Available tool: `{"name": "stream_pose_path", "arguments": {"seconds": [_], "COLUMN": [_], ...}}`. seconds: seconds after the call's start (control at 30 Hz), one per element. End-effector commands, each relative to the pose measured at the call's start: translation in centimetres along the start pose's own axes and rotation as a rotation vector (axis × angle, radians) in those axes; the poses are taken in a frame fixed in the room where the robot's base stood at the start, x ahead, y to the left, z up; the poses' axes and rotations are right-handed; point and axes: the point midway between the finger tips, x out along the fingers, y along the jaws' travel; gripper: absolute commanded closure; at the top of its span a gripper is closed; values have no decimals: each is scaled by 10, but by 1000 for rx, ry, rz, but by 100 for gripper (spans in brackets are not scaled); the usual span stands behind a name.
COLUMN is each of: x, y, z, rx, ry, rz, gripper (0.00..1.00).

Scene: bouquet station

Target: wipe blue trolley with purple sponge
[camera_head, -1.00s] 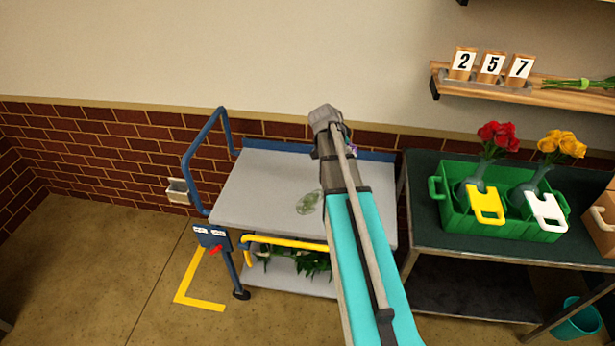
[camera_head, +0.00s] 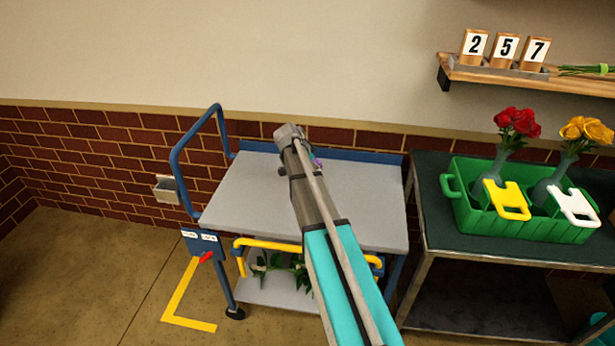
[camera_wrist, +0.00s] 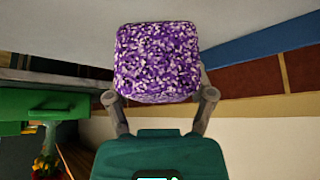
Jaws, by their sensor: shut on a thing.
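The blue trolley (camera_head: 250,195) has a grey top, a blue rear lip and a blue handle at its left. In the wrist view, my gripper (camera_wrist: 160,97) is shut on the purple sponge (camera_wrist: 157,58), a white-flecked block between the two fingers. In the head view only a small bit of the sponge (camera_head: 317,163) shows beside my arm, over the rear middle of the top. I cannot tell whether it touches the top. No green mark shows on the visible top; my arm covers part of the middle.
A dark table (camera_head: 440,225) with a green crate (camera_head: 520,225) of vases with flowers stands close to the right. Green stems (camera_head: 285,265) lie on the trolley's lower shelf. A wall shelf (camera_head: 560,83) hangs at upper right. Free floor lies at left.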

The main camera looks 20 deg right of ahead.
Motion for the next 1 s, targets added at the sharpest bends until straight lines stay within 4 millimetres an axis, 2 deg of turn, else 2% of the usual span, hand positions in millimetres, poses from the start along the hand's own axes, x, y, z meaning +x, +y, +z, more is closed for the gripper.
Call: {"name": "stream_pose_path", "arguments": {"seconds": [0.1,0.57,1.0], "x": [4,5,36], "y": [-5,-5,-5], "z": [6,6,25], "rx": [-2,-2,-1], "ry": [0,0,0], "rz": [-1,-1,0], "gripper": [68,68,68]}}
